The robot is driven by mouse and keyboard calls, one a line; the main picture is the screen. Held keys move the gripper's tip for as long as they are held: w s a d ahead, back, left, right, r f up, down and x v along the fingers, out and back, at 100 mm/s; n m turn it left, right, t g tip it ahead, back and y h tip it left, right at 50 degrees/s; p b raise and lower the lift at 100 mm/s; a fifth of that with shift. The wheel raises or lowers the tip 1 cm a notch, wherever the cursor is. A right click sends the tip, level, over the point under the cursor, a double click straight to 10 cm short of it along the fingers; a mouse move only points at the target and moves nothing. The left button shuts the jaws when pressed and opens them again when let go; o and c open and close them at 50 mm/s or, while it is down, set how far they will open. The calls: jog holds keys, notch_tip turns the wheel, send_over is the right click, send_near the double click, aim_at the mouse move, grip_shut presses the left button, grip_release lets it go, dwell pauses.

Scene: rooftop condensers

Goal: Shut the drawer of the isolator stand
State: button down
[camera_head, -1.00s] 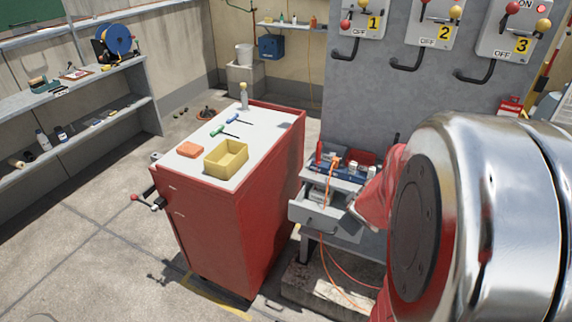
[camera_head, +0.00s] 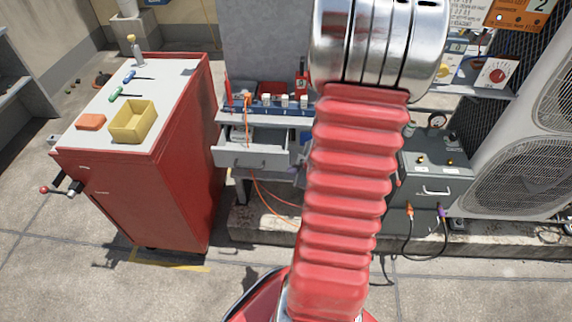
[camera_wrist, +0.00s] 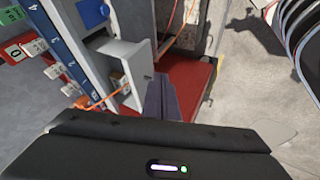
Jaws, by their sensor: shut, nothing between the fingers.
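The isolator stand (camera_head: 228,119) is a grey bench with its drawer (camera_head: 252,156) standing open toward me in the head view. The drawer is pale grey with a small handle on its front and something inside. In the wrist view the open drawer (camera_wrist: 131,52) is left of and beyond my gripper (camera_wrist: 160,80). My gripper is shut and empty, its dark fingers close to the drawer front. I cannot tell whether they touch it. My red arm hides most of the gripper and the right side of the stand in the head view.
A red cabinet (camera_head: 190,180) with a yellow bin (camera_head: 133,122) on top stands close left of the drawer. A dark grey box (camera_head: 435,180) and a condenser unit (camera_head: 530,150) stand to the right. Orange cable (camera_head: 268,195) hangs under the drawer. Floor in front is open.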

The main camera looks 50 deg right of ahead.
send_near(279, 166)
jog(key=shift+a+f, duration=1.4)
jog(key=shift+f, duration=0.3)
jog(key=shift+w+d+f, duration=0.1)
jog(key=shift+w+d, duration=0.55)
jog(key=shift+d, duration=0.2)
jog(key=shift+w+d+f, duration=0.1)
jog(key=shift+w+d, duration=0.55)
jog(key=shift+d, duration=0.15)
jog(key=shift+w, duration=0.15)
